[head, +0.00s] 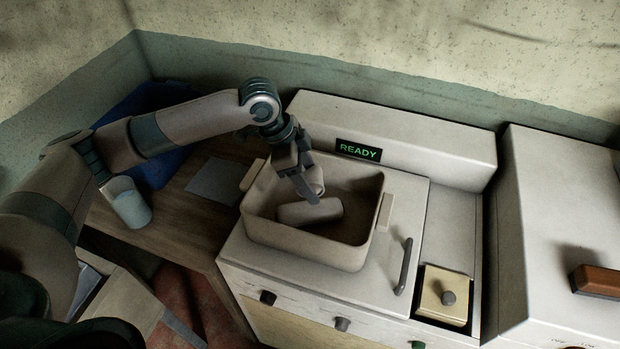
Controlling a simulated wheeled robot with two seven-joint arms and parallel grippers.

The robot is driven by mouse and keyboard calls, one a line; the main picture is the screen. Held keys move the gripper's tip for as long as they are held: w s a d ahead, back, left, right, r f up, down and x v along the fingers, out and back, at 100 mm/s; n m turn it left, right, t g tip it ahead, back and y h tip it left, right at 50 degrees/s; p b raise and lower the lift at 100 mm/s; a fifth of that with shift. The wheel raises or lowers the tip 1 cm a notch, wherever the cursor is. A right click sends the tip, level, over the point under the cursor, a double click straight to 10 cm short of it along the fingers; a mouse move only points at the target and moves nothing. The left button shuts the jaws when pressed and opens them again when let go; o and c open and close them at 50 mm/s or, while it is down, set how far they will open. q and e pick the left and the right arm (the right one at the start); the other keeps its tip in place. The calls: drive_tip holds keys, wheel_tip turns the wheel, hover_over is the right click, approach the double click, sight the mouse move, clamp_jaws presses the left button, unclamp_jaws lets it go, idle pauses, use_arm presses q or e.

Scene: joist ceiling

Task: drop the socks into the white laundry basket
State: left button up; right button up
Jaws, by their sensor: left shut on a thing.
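The white laundry basket (300,248), pale and boxy with side handles, sits on top of the white machine. A pale rolled pair of socks (318,213) lies in the basket. My left gripper (309,188) reaches down from the upper left into the basket's opening. It is shut on another pale sock bundle (319,184), mostly hidden by the fingers, above the lying roll. I cannot tell whether the two bundles touch. My right gripper is not in view.
The white machine (400,235) has a READY display (358,151) and a dark upright handle (403,266). A blue bin (165,165) and a pale cup (130,205) stand on the wooden counter at left. A second white appliance (560,220) is at right.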

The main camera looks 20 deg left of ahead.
use_arm(q)
drive_tip(key=o, duration=1.1)
drive_tip(key=shift+r, duration=0.1)
drive_tip(key=shift+a+r+b, duration=0.25)
drive_tip(key=shift+r+b, duration=0.1)
drive_tip(key=shift+r, duration=0.15)
drive_tip(key=b+v, duration=0.4)
drive_tip(key=v, duration=1.2)
drive_tip(key=shift+d+r, duration=0.1)
drive_tip(key=shift+r, duration=0.1)
